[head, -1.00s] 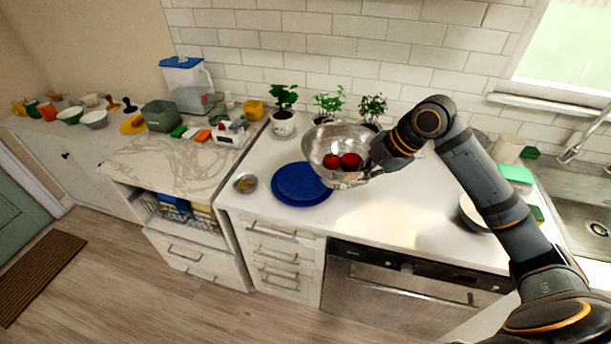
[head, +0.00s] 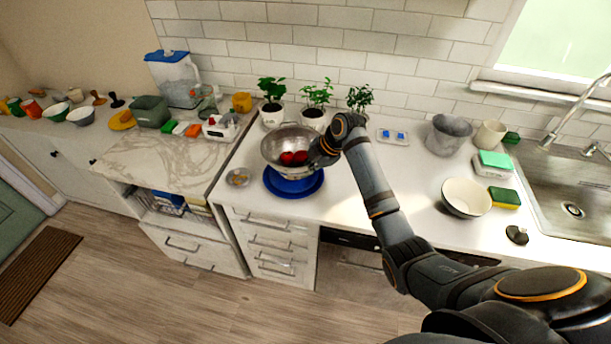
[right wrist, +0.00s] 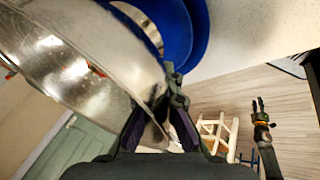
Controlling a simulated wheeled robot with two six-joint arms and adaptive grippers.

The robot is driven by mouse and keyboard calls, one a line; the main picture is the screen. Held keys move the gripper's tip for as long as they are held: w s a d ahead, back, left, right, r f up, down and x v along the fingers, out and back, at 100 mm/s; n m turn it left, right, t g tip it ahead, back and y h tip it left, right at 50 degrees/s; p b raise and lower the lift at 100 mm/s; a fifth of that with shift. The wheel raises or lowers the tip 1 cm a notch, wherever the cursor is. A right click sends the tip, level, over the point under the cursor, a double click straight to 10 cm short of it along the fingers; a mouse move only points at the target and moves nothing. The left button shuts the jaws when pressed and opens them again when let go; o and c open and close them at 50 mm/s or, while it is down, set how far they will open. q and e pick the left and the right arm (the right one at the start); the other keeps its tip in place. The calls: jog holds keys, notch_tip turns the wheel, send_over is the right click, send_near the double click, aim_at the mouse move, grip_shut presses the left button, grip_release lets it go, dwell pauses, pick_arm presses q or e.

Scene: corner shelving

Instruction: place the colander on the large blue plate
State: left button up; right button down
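The silver colander (head: 283,138) holds red round fruits (head: 293,158) and is over the large blue plate (head: 293,187) in the head view. It covers the plate's back part; I cannot tell whether its base touches the plate. My right gripper (head: 322,152) is shut on the colander's right rim. In the right wrist view the fingers (right wrist: 162,105) pinch the rim, the colander wall (right wrist: 75,60) fills the upper left, and the blue plate (right wrist: 190,35) shows behind it. My left gripper (right wrist: 259,105) shows small there, empty, its fingers apart; it is outside the head view.
Potted plants (head: 315,95) stand behind the colander. A small metal bowl (head: 238,177) is left of the plate. A white bowl (head: 467,197), sponge (head: 505,198) and grey pot (head: 447,135) stand to the right. The counter right of the plate is largely clear.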

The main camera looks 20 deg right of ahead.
notch_tip(320, 180, down, 3)
jog(key=shift+w+a+f+p, duration=0.1)
jog(key=shift+w+a+p, duration=0.05)
jog(key=shift+p, duration=0.8)
jog(key=shift+f, duration=0.1)
jog(key=c, duration=2)
grip_release()
jog(key=shift+f, duration=0.1)
jog(key=o, duration=0.5)
jog(key=b+v, duration=0.2)
jog(key=v, duration=1)
jog(key=shift+b, duration=0.3)
